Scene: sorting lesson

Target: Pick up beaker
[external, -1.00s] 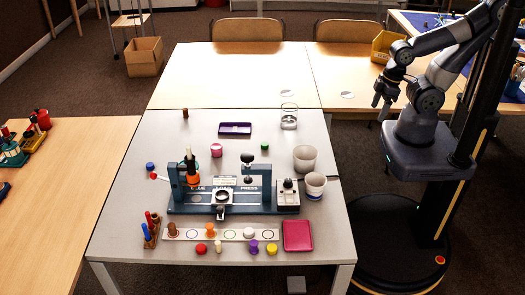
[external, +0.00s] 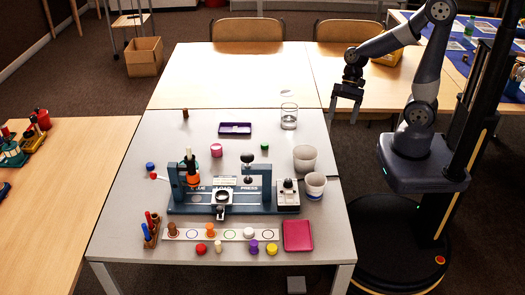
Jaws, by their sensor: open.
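A clear glass beaker (external: 289,117) stands upright near the back right corner of the grey table (external: 140,200). My gripper (external: 344,120) points down with its fingers apart and nothing between them. In the picture it is to the right of the beaker, apart from it, around the table's right edge. I cannot tell its exact height.
A purple tray (external: 235,129) lies left of the beaker. Two pale cups, one rear (external: 305,158) and one front (external: 316,185), stand near the right edge. A blue press rig (external: 219,200) fills the middle front. The tabletop around the beaker is mostly clear.

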